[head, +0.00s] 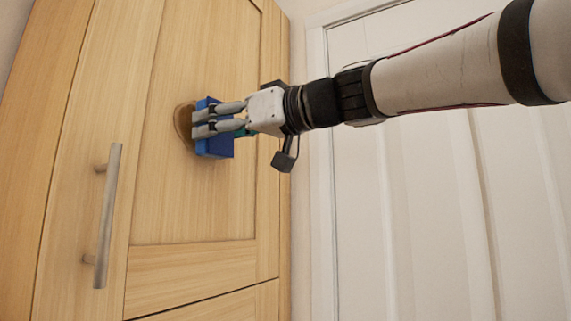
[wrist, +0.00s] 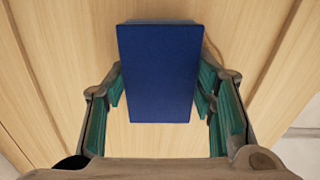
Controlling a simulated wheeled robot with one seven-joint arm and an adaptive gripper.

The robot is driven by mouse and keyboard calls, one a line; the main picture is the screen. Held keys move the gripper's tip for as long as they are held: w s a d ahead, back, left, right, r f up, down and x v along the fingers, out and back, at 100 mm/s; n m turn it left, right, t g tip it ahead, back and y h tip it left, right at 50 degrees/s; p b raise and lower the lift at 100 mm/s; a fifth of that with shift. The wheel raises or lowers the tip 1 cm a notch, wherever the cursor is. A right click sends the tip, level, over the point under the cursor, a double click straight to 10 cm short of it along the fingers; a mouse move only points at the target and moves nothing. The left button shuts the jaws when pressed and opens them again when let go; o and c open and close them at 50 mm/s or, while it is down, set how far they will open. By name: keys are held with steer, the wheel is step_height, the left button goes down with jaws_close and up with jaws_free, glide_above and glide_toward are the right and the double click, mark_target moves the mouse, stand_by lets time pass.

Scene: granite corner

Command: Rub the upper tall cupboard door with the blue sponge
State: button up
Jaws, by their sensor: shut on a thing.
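The upper tall cupboard door (head: 190,205) is light wood with a recessed panel and a metal bar handle (head: 108,215) at its left. My gripper (head: 212,122) is shut on the blue sponge (head: 216,149) in front of the panel. The sponge is at or very near the panel surface; whether it touches is hard to tell. A brown mark (head: 184,120) shows on the panel just left of the sponge, partly hidden by it. In the wrist view the sponge (wrist: 158,75) sits between the two fingers, with the wooden door behind it.
A white panelled door (head: 430,210) with a white frame stands to the right of the cupboard. Another wooden front (head: 220,305) lies below the upper door. The handle sticks out from the door, left of and below the sponge. The panel below the sponge is clear.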

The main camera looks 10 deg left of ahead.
steer(key=shift+w+d+b, duration=0.25)
steer(key=shift+w+d, duration=0.05)
steer(key=shift+w, duration=0.3)
steer(key=shift+w+d+b, duration=0.2)
steer(key=shift+w+d, duration=0.05)
steer(key=shift+w, duration=0.35)
steer(key=shift+f, duration=0.1)
steer(key=shift+a+b, duration=0.1)
steer(key=shift+b, duration=0.2)
